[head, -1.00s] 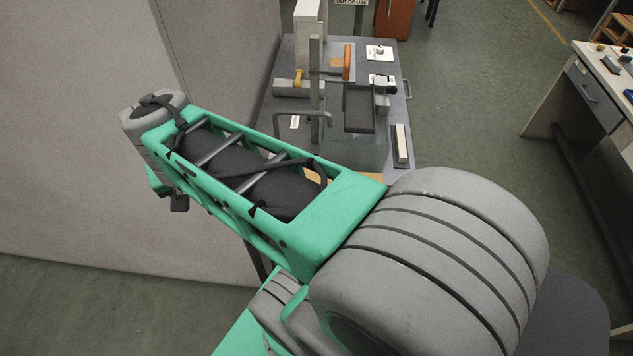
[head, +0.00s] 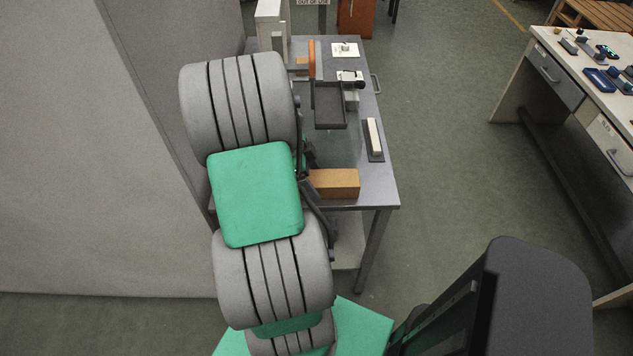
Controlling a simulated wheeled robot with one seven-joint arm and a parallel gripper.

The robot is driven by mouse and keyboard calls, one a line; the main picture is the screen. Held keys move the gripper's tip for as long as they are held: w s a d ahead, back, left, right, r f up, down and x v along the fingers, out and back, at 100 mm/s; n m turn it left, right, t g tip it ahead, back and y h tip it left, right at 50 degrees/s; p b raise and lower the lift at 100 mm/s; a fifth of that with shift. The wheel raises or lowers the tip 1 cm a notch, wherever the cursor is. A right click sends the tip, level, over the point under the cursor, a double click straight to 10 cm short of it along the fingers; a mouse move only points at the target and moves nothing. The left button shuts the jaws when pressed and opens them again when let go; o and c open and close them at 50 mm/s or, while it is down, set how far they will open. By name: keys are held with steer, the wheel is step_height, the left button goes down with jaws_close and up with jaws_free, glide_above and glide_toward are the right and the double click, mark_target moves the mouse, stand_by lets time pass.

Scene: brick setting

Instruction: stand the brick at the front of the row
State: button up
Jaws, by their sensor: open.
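A tan, brick-shaped block (head: 336,183) lies at the near edge of the grey table (head: 382,192), just right of my arm. Its left end is hidden behind my arm, and I cannot tell whether it is the task's brick. I cannot make out a row of bricks; my arm covers the table's left part. My gripper does not show clearly; my own arm links and cables hide that area.
A dark tray (head: 330,106) stands mid-table, with an orange upright piece (head: 312,60) behind it. A pale bar on a dark base (head: 374,138) lies near the right edge. A cluttered workbench (head: 590,75) stands right, across open floor. A grey partition (head: 70,150) is left.

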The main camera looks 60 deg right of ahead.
steer(key=shift+x, duration=1.25)
steer(key=shift+c, duration=0.4)
jaws_close()
steer(key=shift+w+d, duration=0.1)
